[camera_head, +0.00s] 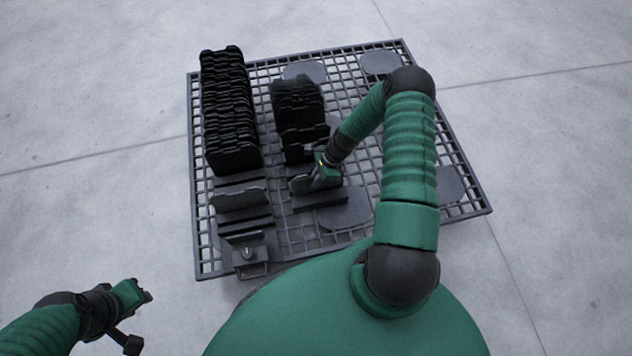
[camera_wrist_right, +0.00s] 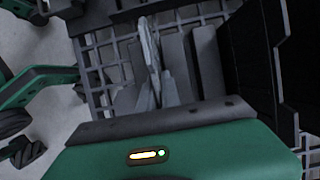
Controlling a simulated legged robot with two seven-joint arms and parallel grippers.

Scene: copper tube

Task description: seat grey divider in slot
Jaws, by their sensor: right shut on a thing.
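My right gripper (camera_head: 312,183) reaches down to the front part of the middle rack. It is shut on a grey divider (camera_head: 299,184), a thin plate partly hidden by the gripper. In the right wrist view the divider (camera_wrist_right: 150,50) shows nearly edge-on between the fingers (camera_wrist_right: 156,92). It is just over the dark slotted bars (camera_head: 318,200) of the rack; I cannot tell whether its lower edge is in a slot. Another grey divider (camera_head: 238,198) stands in the front part of the left rack. My left gripper (camera_head: 144,294) is off to the left, away from the racks; its jaw state is unclear.
A dense row of black dividers (camera_head: 229,110) fills the back of the left rack. A shorter black row (camera_head: 297,105) stands behind my right gripper. The grid table (camera_head: 455,180) carries flat grey pads (camera_head: 381,63). The floor around it is clear.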

